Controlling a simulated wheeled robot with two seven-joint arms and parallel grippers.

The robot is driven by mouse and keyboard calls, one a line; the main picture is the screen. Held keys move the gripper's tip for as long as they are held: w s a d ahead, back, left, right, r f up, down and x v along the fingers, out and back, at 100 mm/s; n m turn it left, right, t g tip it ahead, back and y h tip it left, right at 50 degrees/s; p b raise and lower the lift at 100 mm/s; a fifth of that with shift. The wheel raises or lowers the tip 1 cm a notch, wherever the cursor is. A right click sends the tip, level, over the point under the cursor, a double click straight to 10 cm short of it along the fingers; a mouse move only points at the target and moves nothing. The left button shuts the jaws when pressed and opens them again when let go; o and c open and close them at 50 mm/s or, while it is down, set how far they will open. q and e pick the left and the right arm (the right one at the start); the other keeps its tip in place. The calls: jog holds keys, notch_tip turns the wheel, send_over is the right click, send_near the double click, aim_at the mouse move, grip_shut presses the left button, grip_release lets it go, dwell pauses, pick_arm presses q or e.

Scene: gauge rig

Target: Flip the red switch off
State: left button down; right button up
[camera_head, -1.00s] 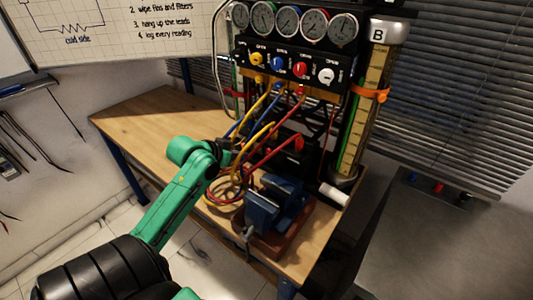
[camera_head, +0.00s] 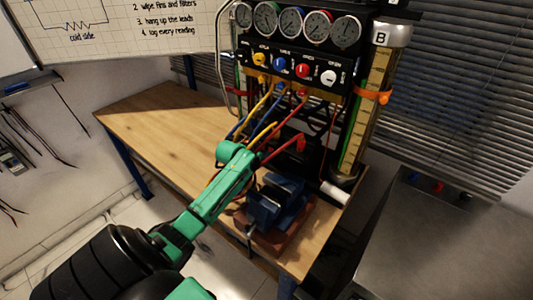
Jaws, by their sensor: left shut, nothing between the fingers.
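A small red switch-like part (camera_head: 301,143) shows low on the black front of the gauge rig, behind the cables. Its lever position is too small to tell. A round red knob (camera_head: 303,70) sits higher, in the row of coloured knobs. My left gripper (camera_head: 256,154) is shut and empty, left of the low red part and apart from it. It is mostly hidden by my green wrist and the cables. My right gripper is not in view.
Red, yellow and blue cables (camera_head: 272,100) hang in front of the rig. A blue vise (camera_head: 273,203) stands close below my left gripper. A glass column (camera_head: 367,112) stands at the right. The wooden bench (camera_head: 160,125) is clear at the left.

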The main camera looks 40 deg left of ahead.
pick_arm(q)
jog(key=shift+s, duration=0.1)
jog(key=shift+f+b, duration=0.45)
jog(key=shift+b, duration=0.3)
jog(key=shift+w+r+t, duration=0.2)
jog(key=shift+r+t, duration=0.1)
jog(key=shift+t, duration=0.1)
jog(key=shift+r, duration=0.1)
jog(key=shift+r+p, duration=0.7)
jog(key=shift+p, duration=0.3)
